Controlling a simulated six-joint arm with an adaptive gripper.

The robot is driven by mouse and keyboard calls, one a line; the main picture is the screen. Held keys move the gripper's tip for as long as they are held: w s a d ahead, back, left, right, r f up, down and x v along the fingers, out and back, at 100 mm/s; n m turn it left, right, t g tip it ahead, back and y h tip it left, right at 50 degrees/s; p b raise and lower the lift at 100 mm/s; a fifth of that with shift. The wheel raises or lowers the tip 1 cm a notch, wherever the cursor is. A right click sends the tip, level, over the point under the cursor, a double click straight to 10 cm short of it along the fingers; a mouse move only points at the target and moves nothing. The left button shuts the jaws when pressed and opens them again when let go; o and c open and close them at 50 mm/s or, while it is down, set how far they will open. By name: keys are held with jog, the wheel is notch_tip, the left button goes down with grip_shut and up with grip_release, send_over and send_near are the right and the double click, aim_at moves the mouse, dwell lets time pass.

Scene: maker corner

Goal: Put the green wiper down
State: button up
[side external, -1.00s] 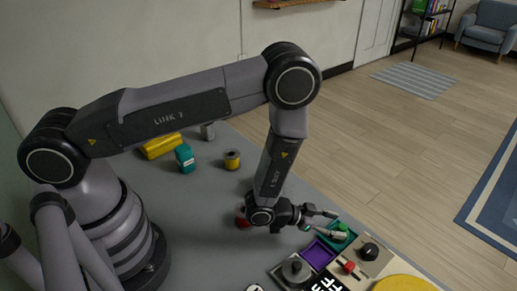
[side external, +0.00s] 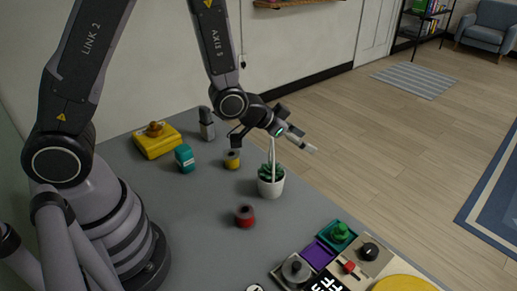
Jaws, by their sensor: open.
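A green knobbed piece, which looks like the green wiper (side external: 341,230), sits in the green square (side external: 330,242) at the back of the group of coloured squares near the table's right edge. It stands apart from my gripper. My gripper (side external: 303,141) is up and well behind it, above the potted plant, with its fingers apart and nothing visible between them.
A white-potted plant (side external: 271,187) stands below my gripper. A red-and-dark spool (side external: 245,216), a yellow spool (side external: 232,159), a teal block (side external: 185,158) and a yellow box (side external: 157,142) stand on the grey table. A black-knobbed piece (side external: 369,251) is beside the green one.

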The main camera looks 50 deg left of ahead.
jog(key=s+a+r+n+g+y, duration=0.1)
jog(key=s+a+r, duration=0.4)
jog(key=r, duration=0.2)
jog(key=s+a+r+n+g+y, duration=0.1)
jog(key=s+a+r+n+y, duration=0.1)
jog(key=s+a+r, duration=0.4)
jog(key=s+a+r+n+g, duration=0.1)
jog(key=s+r, duration=0.2)
jog(key=s, duration=0.4)
jog(key=s+a+r+g, duration=0.1)
jog(key=s+r, duration=0.1)
jog(key=s, duration=0.5)
jog(key=shift+r+n+y, duration=0.3)
jog(key=shift+r+n, duration=0.1)
